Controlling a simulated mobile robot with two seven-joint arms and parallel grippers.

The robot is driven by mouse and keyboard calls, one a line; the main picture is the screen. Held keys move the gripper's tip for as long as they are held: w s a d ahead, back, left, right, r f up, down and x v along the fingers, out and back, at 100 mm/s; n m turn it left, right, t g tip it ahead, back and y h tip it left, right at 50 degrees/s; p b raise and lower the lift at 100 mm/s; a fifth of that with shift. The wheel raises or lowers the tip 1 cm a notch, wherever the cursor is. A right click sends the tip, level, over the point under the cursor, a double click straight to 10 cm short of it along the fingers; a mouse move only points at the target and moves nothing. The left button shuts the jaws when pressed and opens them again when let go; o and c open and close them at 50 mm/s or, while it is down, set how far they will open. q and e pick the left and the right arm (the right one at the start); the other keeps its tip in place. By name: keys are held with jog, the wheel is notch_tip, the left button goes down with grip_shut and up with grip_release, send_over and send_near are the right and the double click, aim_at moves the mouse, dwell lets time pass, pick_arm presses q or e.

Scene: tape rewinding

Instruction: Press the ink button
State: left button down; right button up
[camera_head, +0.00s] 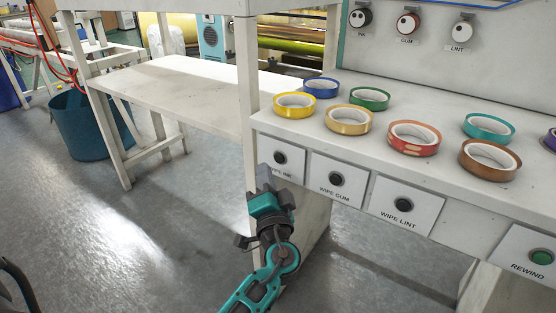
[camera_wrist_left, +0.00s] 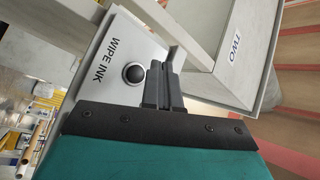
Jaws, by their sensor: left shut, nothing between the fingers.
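The WIPE INK button (camera_head: 280,157) is a round black button on a white plate at the left end of the bench front. My left gripper (camera_head: 264,173) is upright just left of and below it, and covers part of the plate's label. In the left wrist view, the button (camera_wrist_left: 134,73) shows whole beside the dark fingers (camera_wrist_left: 161,70), which are together and empty. The fingers look close to the plate but off to one side of the button. I cannot tell whether they touch the plate. My right gripper is not in view.
To the right are the WIPE GUM button (camera_head: 336,179), the WIPE LINT button (camera_head: 404,205) and the green REWIND button (camera_head: 542,257). Several tape rolls, such as a yellow one (camera_head: 294,113), lie on the bench top. A bench post (camera_head: 249,80) rises above my gripper.

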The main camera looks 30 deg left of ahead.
aim_at(279, 158)
pick_arm(q)
jog(key=shift+w+d, duration=0.1)
jog(key=shift+w, duration=0.8)
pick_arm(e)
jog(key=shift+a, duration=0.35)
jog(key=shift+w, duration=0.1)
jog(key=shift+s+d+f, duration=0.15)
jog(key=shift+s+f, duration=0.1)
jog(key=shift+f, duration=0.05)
pick_arm(q)
jog(key=shift+b, duration=0.3)
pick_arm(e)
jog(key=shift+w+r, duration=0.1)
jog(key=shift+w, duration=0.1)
pick_arm(q)
jog(key=shift+w+f, duration=0.1)
jog(key=shift+w+b, duration=0.35)
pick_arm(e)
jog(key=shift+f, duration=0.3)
